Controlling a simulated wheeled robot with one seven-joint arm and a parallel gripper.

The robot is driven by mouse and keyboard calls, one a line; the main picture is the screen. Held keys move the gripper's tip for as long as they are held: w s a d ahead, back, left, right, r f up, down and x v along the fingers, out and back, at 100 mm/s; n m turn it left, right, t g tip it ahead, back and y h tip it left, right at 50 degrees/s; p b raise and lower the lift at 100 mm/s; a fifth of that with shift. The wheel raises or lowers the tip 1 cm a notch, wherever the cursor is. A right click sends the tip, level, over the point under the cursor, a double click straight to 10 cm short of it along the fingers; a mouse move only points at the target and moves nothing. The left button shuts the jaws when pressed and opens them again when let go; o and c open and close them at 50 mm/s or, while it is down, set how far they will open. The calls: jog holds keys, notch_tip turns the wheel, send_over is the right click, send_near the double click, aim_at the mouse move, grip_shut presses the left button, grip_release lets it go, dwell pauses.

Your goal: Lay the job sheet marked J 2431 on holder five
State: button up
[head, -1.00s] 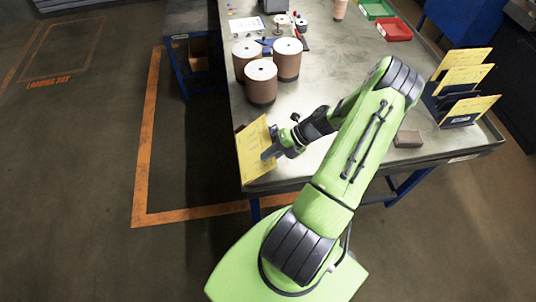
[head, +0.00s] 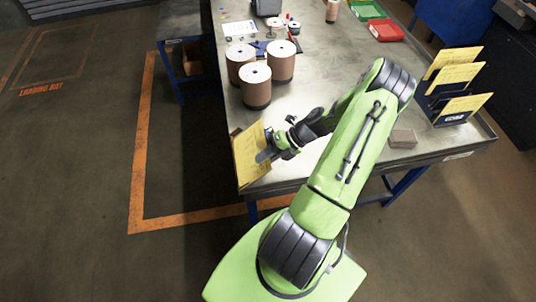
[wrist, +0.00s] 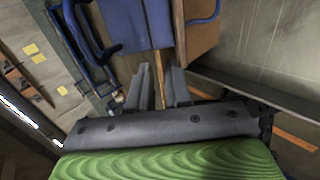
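A yellow job sheet (head: 250,158) stands tilted at the left front edge of the workbench in the head view; its printing is too small to read. My gripper (head: 265,154) is shut on it near its right side. In the wrist view the sheet shows edge-on as a thin yellow strip (wrist: 158,78) between the two fingers of my gripper (wrist: 158,92). More yellow sheets (head: 457,74) stand in a dark blue rack (head: 450,118) at the bench's right end. I cannot tell which thing is holder five.
Three brown rolls with white tops (head: 256,90) stand on the bench (head: 330,65) behind the gripper. A small grey-brown block (head: 403,138) lies near the front edge. Red (head: 386,31) and green (head: 367,9) trays stand at the back. The floor left of the bench is clear.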

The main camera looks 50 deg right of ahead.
jog(key=p+v, duration=0.1)
jog(key=v, duration=1.4)
jog(key=shift+d+r, duration=0.2)
jog(key=shift+d, duration=0.15)
jog(key=shift+s, duration=0.1)
jog(key=w+a+r+n+g+h+b, duration=0.1)
jog(key=w+a+r+n+g+h, duration=0.3)
jog(key=a+n, duration=0.6)
jog(key=w+a+r+n+g+h+b, duration=0.1)
jog(key=w+a+r+n+h+b, duration=0.15)
jog(key=a+r+n, duration=0.7)
jog(key=s+a+r+n+t+h+b, duration=0.1)
jog(key=s+a+n+t, duration=0.4)
jog(key=n, duration=1.8)
jog(key=s+a+r, duration=0.1)
jog(key=s+a, duration=0.3)
jog(key=s, duration=0.1)
jog(key=shift+a+r, duration=0.25)
jog(key=shift+a, duration=0.05)
